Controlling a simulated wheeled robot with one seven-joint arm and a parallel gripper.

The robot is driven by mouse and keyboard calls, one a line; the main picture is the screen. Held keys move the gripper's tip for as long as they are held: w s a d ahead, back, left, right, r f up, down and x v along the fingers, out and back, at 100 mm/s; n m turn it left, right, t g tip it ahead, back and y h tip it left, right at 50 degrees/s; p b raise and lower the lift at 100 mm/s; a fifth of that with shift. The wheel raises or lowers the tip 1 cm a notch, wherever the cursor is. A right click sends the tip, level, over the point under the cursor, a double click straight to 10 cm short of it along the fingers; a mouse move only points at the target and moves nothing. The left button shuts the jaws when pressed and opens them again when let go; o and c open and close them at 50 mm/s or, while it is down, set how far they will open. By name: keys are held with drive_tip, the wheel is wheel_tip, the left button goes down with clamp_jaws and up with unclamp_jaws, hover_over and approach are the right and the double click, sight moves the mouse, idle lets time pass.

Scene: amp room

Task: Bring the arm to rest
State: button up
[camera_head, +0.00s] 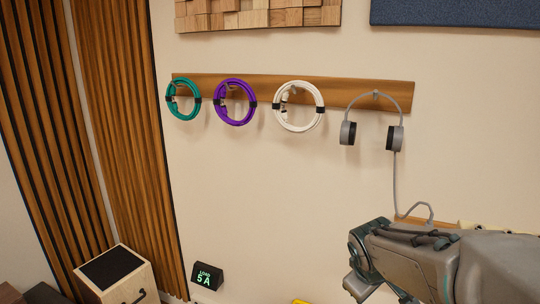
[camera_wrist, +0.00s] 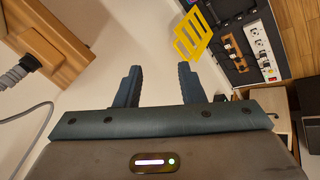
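My gripper shows in the wrist view (camera_wrist: 160,80) with its two dark fingers standing apart and nothing between them. In the head view my arm (camera_head: 420,265) reaches in from the lower right, in front of the pale wall and below the hanging headphones. The fingertips are not clear in the head view. The gripper touches nothing that I can see.
Teal (camera_head: 183,100), purple (camera_head: 235,102) and white (camera_head: 299,106) cable coils and grey headphones (camera_head: 394,138) hang on a wooden rail (camera_head: 345,90). A load display (camera_head: 207,276) and a wooden box (camera_head: 118,275) are lower left. A yellow slotted piece (camera_wrist: 194,38) and power strip (camera_wrist: 263,48) show in the wrist view.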

drive_tip(key=s+a+m+g+y, duration=0.1)
drive_tip(key=s+a+m, duration=0.2)
drive_tip(key=s, duration=0.3)
drive_tip(key=s+a+r+m+g+y+p, duration=0.1)
drive_tip(key=s+a+m, duration=0.2)
drive_tip(key=s, duration=0.4)
drive_tip(key=shift+s+a+m+y, duration=0.15)
drive_tip(key=shift+m+y, duration=0.15)
drive_tip(key=shift+y, duration=0.1)
